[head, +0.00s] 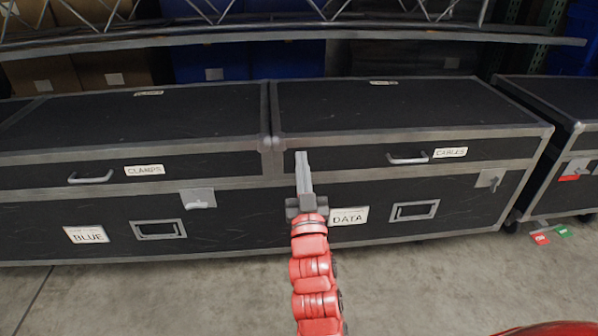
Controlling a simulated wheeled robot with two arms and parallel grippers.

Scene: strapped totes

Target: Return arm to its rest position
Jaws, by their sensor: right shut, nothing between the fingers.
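My right arm is red and reaches up from the bottom middle of the head view. Its grey gripper (302,162) is shut and empty, with the fingers together and pointing up in the picture. It shows in front of the black flight case marked CABLES and DATA (400,170), near the seam with the case marked CLAMPS and BLUE (120,185). I cannot tell whether the fingertips touch the case front. My left gripper is not in view.
Another black case (560,110) stands at the right. Red and green tags (541,239) lie on the floor beside it. A metal shelf edge (300,35) runs across the back above the cases. The concrete floor (150,295) in front is clear.

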